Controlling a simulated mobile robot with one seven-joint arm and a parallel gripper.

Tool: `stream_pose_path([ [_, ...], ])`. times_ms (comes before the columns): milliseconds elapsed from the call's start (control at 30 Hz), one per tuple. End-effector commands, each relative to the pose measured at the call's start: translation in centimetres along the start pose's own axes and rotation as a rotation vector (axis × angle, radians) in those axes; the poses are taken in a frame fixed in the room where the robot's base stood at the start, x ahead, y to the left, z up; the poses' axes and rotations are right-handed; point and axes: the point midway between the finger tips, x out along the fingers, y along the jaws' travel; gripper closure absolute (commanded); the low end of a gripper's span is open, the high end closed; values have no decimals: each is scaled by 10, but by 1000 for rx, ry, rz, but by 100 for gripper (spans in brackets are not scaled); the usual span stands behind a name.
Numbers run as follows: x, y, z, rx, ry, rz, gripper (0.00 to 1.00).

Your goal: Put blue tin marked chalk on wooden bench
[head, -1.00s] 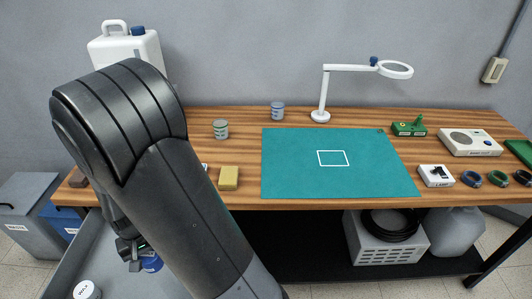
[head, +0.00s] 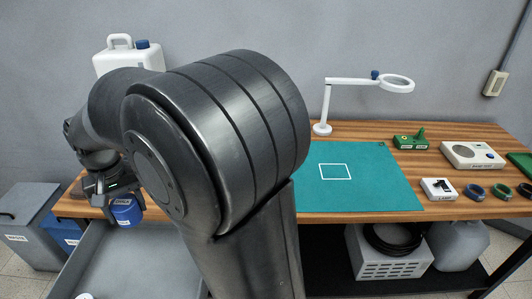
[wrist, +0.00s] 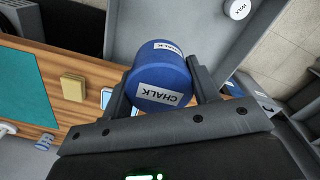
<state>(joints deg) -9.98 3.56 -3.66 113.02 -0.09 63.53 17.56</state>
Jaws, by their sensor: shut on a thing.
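The blue tin (wrist: 160,68) with a white CHALK label is between the two fingers of my gripper (wrist: 158,95) in the wrist view. My gripper is shut on it. In the head view the blue tin (head: 126,211) hangs below my gripper (head: 122,196), at the left front edge of the wooden bench. The wooden bench (head: 463,207) runs across the head view; my arm hides much of its left half. The wrist view shows the bench top (wrist: 62,68) to the left of the tin.
A green mat (head: 375,190) covers the bench's middle. A yellow block (wrist: 73,88) lies on the bench. A magnifier lamp (head: 323,128) and several small devices stand farther right. A grey tray (head: 115,250) lies in front of the bench, with a white-lidded container (wrist: 238,9) in it.

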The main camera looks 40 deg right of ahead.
Motion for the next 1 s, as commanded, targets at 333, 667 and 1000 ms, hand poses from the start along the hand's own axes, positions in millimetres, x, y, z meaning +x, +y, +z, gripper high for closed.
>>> stream_pose_path([
  [333,-8,66,-88,5,2,9,70],
  [667,-7,190,-175,4,-2,9,70],
  [1000,3,317,-213,3,-1,-2,70],
])
